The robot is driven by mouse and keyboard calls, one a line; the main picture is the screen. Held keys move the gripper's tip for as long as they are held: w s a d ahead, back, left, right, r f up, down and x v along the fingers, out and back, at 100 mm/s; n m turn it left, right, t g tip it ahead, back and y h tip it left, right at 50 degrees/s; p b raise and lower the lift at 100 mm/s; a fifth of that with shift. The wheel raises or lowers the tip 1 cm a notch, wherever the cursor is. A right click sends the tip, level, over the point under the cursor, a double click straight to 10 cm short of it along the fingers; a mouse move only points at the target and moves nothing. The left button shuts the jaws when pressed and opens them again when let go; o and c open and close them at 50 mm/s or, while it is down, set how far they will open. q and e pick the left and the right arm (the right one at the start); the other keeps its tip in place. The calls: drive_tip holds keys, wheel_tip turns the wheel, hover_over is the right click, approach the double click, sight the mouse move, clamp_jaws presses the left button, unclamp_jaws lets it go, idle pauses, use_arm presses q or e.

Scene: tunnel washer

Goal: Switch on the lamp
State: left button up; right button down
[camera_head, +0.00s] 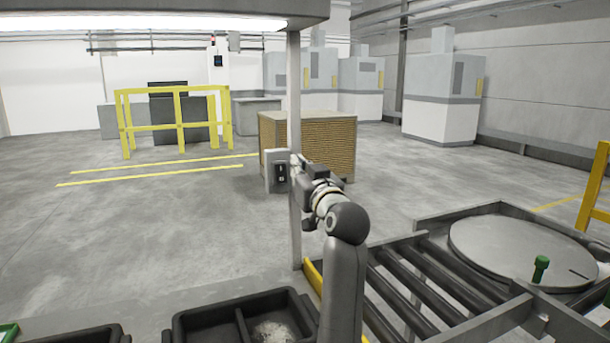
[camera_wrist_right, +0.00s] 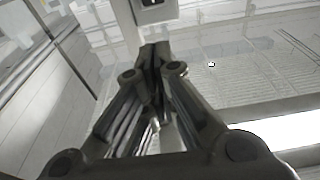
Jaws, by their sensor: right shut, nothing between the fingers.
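A lit lamp tube (camera_head: 150,23) runs along the underside of the grey overhead housing at the upper left of the head view. A small grey switch box (camera_head: 277,171) with a dark rocker face is fixed to the thin upright post (camera_head: 294,120). The switch box also shows at the top of the right wrist view (camera_wrist_right: 155,11). My right gripper (camera_head: 300,165) is at the post, just right of the switch box. In the right wrist view its fingers (camera_wrist_right: 154,50) are shut and empty, their tips just below the box. I cannot tell whether they touch it. My left gripper is out of view.
Black bins (camera_head: 190,325) stand at the bottom. A roller conveyor (camera_head: 440,285) and a round metal plate (camera_head: 520,250) with a green knob (camera_head: 540,266) are at the right. A brown stack (camera_head: 335,145) stands behind the post. The floor at the left is clear.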

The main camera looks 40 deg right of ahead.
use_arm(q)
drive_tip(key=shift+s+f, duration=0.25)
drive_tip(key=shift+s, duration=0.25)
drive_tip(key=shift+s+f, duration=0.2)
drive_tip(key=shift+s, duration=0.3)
use_arm(e)
drive_tip(key=s, duration=0.2)
drive_tip(key=s+a+r, duration=0.1)
drive_tip(key=shift+s, duration=0.35)
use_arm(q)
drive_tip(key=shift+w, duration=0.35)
use_arm(e)
drive_tip(key=shift+f, duration=0.15)
